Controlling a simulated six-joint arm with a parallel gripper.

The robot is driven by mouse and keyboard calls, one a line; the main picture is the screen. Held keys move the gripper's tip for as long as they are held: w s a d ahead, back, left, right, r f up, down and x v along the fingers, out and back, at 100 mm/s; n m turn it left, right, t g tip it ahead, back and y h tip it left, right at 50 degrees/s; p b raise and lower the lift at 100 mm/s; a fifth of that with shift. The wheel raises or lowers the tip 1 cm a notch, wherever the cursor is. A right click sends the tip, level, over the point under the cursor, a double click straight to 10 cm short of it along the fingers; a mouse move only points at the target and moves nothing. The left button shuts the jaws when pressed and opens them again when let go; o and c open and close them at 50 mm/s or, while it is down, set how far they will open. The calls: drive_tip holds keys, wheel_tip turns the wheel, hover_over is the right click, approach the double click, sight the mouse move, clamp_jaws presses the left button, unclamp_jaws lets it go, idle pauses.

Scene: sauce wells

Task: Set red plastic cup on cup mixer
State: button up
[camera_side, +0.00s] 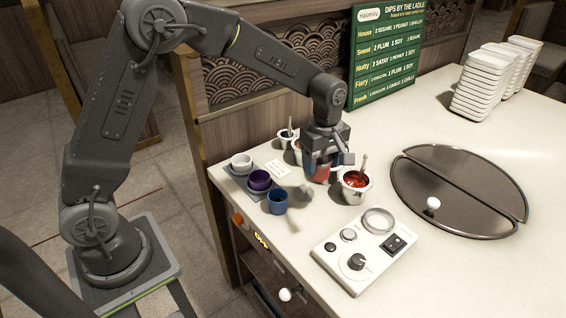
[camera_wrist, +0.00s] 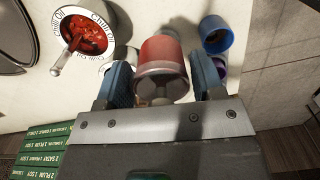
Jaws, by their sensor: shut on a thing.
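A red plastic cup (camera_side: 318,173) is held in my gripper (camera_side: 322,165) above the counter, behind and left of the chili oil pot. In the wrist view the cup (camera_wrist: 162,55) sits between the two blue fingers of my gripper (camera_wrist: 161,82), which are shut on it. Its clear lower part faces the wrist camera. The cup mixer (camera_side: 373,249) is a white box at the front of the counter, with a round ring holder, knobs and a black switch. The ring holder (camera_side: 378,221) is empty. My gripper is behind and left of the mixer, apart from it.
The chili oil pot (camera_side: 355,187), with a ladle, stands between cup and mixer; it also shows in the wrist view (camera_wrist: 84,33). Blue (camera_side: 277,203), purple (camera_side: 259,181) and white (camera_side: 241,164) cups stand left.

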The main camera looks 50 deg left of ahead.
drive_tip(key=w+d+f+m, duration=0.1)
drive_tip(key=w+d, duration=0.2)
drive_tip(key=d, duration=0.4)
drive_tip(key=w+d+f+m, duration=0.1)
drive_tip(key=w+d, duration=0.3)
drive_tip(key=d, duration=0.3)
drive_tip(key=shift+d+f, duration=0.15)
drive_tip(key=shift+f, duration=1.35)
drive_tip(key=shift+d+f, duration=0.15)
drive_tip(key=shift+f, duration=1.35)
drive_tip(key=shift+f+m, duration=0.3)
drive_tip(key=shift+f, duration=0.2)
drive_tip(key=o, duration=1)
drive_tip(key=shift+s, duration=0.1)
drive_tip(key=shift+r, duration=4)
